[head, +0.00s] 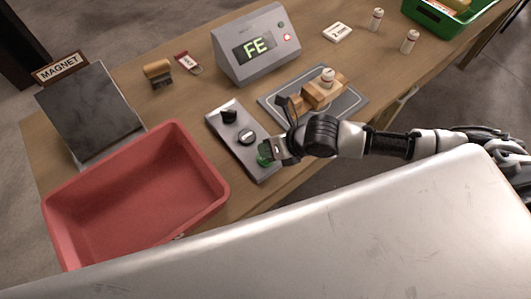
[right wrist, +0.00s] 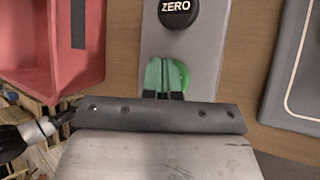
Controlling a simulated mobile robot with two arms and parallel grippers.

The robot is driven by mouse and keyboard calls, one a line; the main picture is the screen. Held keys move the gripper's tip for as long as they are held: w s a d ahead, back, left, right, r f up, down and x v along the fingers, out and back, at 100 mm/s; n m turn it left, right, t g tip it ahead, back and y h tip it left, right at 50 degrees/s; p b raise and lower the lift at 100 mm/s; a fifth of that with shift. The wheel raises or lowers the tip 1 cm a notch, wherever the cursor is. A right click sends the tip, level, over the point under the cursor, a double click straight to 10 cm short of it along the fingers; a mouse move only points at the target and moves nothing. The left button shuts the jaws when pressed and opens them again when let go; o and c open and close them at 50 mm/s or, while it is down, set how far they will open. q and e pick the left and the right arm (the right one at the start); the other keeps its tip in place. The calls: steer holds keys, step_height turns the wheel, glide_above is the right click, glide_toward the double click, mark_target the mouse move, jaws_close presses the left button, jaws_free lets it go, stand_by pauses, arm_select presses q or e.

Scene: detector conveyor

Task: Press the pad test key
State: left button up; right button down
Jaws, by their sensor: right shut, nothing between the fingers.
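A grey control panel (head: 228,122) lies on the table with a black knob (head: 229,115), a black ZERO button (head: 247,137) and a green key (head: 264,158) at its near end. The ZERO button also shows in the right wrist view (right wrist: 178,12), with the green key (right wrist: 184,76) below it. My right gripper (head: 268,152) is shut and empty, with its fingertips at the green key and partly hiding it. I cannot tell whether they touch or press it. The key's label is not readable.
A grey display box (head: 262,70) reads FE. A red bin (head: 75,222) stands left of the panel, before a slab below a MAGNET sign (head: 59,68). A grey pad (head: 350,98) with a wooden piece (head: 313,96) lies right. A green crate (head: 425,14) is at the back right.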

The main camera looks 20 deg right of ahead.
steer(key=shift+r, duration=0.45)
steer(key=shift+r, duration=0.1)
step_height(320, 180, up, 5)
steer(key=p, duration=0.5)
stand_by(0.6)
